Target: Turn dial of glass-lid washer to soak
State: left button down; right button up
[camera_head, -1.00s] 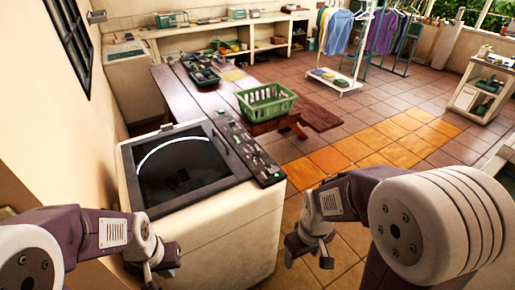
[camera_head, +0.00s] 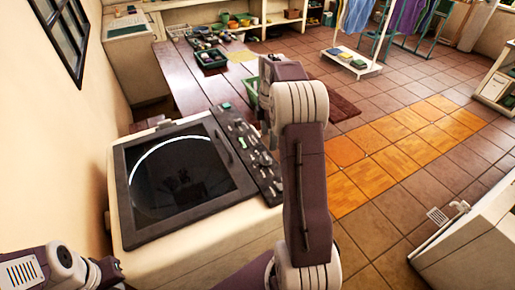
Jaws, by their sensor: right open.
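The glass-lid washer (camera_head: 136,236) stands in front of me, its round-windowed dark lid (camera_head: 185,175) closed. Its black control panel (camera_head: 245,150) runs along the right side of the lid and carries several small knobs and buttons. I cannot tell which one is the dial or read its setting. My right arm is raised, and my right gripper (camera_head: 265,125) is at the panel's right edge, mostly hidden by the arm. It is open, and contact with the panel cannot be made out. My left gripper (camera_head: 108,270) is low at the left, near the washer's front, its jaws unclear.
A wooden table (camera_head: 180,75) with dark trays (camera_head: 210,57) stands behind the washer. A green basket (camera_head: 250,88) is mostly hidden by my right arm. A white cabinet (camera_head: 475,255) is at the lower right. Tiled floor is open to the right.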

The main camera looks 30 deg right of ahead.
aim_at(267, 156)
notch_tip(267, 156, down, 8)
jog(key=shift+w+r+p, duration=0.1)
jog(key=shift+w+p, duration=0.05)
jog(key=shift+p, duration=0.25)
jog(key=shift+s+a+f, duration=0.1)
jog(key=shift+s+f, duration=0.15)
jog(key=shift+f, duration=0.25)
pick_arm(q)
jog(key=shift+r, duration=0.4)
pick_arm(e)
jog(key=shift+w+f, duration=0.1)
jog(key=shift+w, duration=0.1)
jog(key=c, duration=1.4)
